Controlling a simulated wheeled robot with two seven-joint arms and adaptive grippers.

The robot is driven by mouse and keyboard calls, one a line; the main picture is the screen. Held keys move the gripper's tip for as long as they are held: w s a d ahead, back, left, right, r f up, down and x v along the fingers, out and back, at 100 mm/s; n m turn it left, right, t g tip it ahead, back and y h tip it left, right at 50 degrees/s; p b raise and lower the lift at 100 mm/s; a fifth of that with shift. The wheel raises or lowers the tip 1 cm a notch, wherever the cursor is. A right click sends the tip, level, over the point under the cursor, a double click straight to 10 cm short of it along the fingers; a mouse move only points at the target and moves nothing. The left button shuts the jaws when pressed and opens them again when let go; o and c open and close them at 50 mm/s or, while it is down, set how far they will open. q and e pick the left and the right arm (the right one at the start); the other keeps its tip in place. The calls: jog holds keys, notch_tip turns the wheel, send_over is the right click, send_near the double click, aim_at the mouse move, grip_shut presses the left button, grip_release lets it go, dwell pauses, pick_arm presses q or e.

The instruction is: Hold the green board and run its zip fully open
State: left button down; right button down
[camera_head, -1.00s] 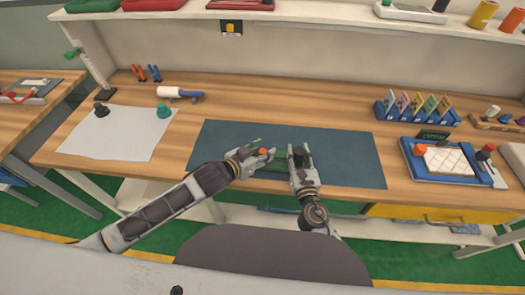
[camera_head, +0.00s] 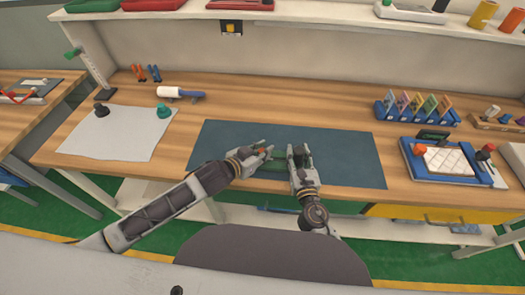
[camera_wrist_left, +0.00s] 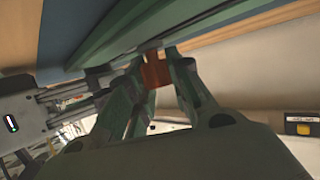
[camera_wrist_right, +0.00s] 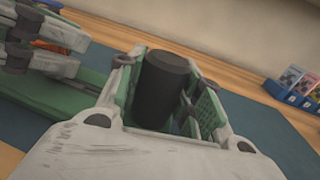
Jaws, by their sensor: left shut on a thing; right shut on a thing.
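The green board (camera_head: 277,160) lies low over the blue-grey mat, between my two grippers in the head view. It also shows as a long green bar in the left wrist view (camera_wrist_left: 125,35) and the right wrist view (camera_wrist_right: 85,98). My left gripper (camera_head: 268,151) is shut on a small orange-brown zip pull (camera_wrist_left: 155,70) at the board's edge. My right gripper (camera_head: 299,152) is shut on a dark upright cylinder (camera_wrist_right: 163,85), seen between its fingers; it stands by the board's end. The zip's line and teeth cannot be made out.
The blue-grey mat (camera_head: 350,155) is bare around the grippers. A pale sheet with two knobs (camera_head: 120,145) is at left, a white roller (camera_head: 170,92) behind. A blue tray (camera_head: 445,175) and card rack (camera_head: 420,112) stand at right.

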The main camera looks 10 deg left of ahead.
pick_arm(q)
jog(key=shift+d, duration=0.1)
jog(key=shift+d, duration=1.85)
jog(key=c, duration=1.3)
grip_release()
jog(key=shift+o, duration=0.2)
jog(key=shift+a, duration=0.15)
